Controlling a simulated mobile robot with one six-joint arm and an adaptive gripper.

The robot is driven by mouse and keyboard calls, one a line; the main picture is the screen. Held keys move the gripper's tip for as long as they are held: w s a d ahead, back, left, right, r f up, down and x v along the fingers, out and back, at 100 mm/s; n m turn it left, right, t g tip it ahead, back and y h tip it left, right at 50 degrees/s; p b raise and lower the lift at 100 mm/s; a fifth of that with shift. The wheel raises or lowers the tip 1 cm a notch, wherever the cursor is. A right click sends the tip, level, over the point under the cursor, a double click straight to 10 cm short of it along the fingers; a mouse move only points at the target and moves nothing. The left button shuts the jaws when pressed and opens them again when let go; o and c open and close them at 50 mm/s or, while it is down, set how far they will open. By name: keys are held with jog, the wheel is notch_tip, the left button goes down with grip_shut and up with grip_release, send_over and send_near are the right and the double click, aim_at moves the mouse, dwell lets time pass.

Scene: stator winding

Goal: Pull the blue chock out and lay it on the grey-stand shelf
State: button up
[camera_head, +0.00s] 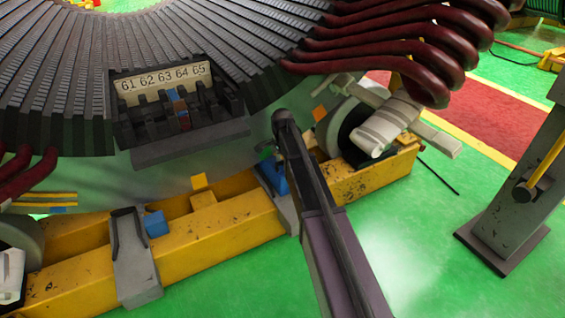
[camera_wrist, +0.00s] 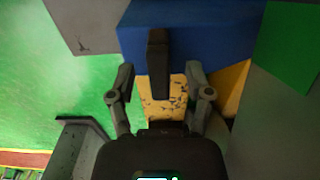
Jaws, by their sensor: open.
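The blue chock (camera_wrist: 215,28) fills the top middle of the wrist view, with a black upright handle (camera_wrist: 158,50) on its near side. My gripper (camera_wrist: 160,72) is open, one finger on each side of the lower handle. I cannot tell whether the fingers touch it. In the head view the blue chock (camera_head: 274,177) shows partly behind my arm, at the yellow beam under the stator; my gripper is hidden there. A grey stand (camera_head: 515,195) is at the right of the head view; I cannot make out its shelf.
A second blue block (camera_head: 156,223) sits by the yellow beam (camera_head: 215,235), beside a grey bracket (camera_head: 134,265). The large stator (camera_head: 60,75) with dark red coils (camera_head: 400,50) stands above. A pale roller motor (camera_head: 388,125) is right of the chock. Green floor in front is clear.

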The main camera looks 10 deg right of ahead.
jog(key=shift+f, duration=0.1)
jog(key=shift+c, duration=0.2)
grip_shut()
jog(key=shift+s, duration=0.1)
